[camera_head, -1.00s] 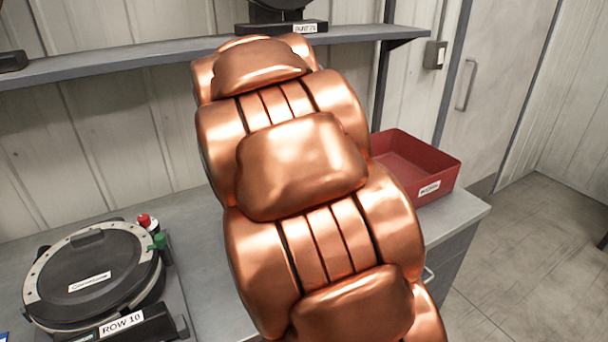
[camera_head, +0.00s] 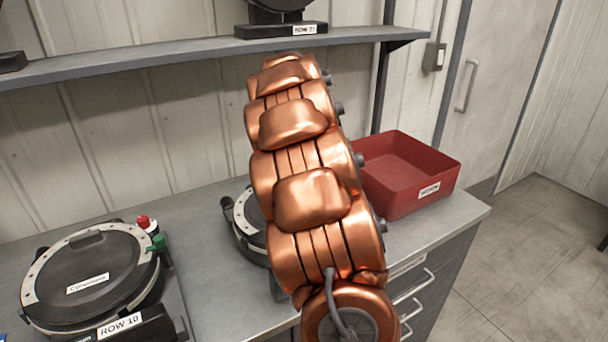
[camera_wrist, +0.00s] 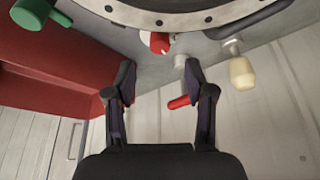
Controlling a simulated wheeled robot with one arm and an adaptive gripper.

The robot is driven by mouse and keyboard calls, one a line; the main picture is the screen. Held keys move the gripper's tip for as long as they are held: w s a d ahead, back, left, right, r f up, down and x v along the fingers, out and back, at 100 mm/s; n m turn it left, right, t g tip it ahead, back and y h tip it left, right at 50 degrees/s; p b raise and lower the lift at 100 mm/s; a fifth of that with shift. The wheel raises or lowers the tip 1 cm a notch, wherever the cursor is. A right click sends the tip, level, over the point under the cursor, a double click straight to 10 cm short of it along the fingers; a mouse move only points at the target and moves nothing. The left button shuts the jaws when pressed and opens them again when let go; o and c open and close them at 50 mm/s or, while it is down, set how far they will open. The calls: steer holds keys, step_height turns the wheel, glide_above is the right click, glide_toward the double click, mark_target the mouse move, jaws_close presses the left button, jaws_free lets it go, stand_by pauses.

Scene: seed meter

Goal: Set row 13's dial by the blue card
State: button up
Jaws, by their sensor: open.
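A round black seed meter with a pale rim (camera_head: 249,222) stands on the bench, mostly hidden behind my arm; its row label is not in view. No row 13 label shows. In the wrist view, a meter's pale rim (camera_wrist: 185,20) crosses the top, with a red knob (camera_wrist: 159,42), a green knob (camera_wrist: 42,14), a cream knob (camera_wrist: 242,73) and a red lever tip (camera_wrist: 178,102) around it. My gripper (camera_wrist: 160,74) is open and empty, below the red knob in the picture. A blue sliver shows at the head view's bottom left edge; I cannot tell what it is.
The ROW 10 meter (camera_head: 90,275) sits at the left of the bench. A red bin (camera_head: 410,174) stands at the bench's right end. A shelf (camera_head: 170,61) above carries a stand labelled ROW 21 (camera_head: 281,30). The bench between the two meters is clear.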

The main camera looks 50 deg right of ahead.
steer(key=p+x, duration=0.1)
steer(key=x, duration=0.5)
steer(key=shift+f, duration=0.4)
jaws_close()
